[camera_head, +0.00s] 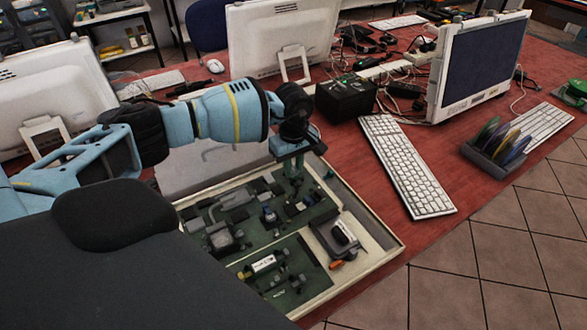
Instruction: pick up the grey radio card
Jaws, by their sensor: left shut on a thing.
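My left gripper (290,160) points down over the far part of a shallow cream-rimmed tray (377,262) that holds a green circuit board (245,222). It is shut on a small part at the board; its fingers hide most of that part, and I cannot tell whether it is the grey radio card. A grey block with a white label (341,232) lies at the tray's right side, apart from the gripper. I cannot tell whether that block is the card. My right gripper is not in view.
A white keyboard (407,165) lies right of the tray. A black box (346,97) and tangled cables (400,92) are behind it. Monitors (280,40) stand at the back and right (480,65). A disc rack (495,150) is at the right edge. Red table is bare beside the keyboard.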

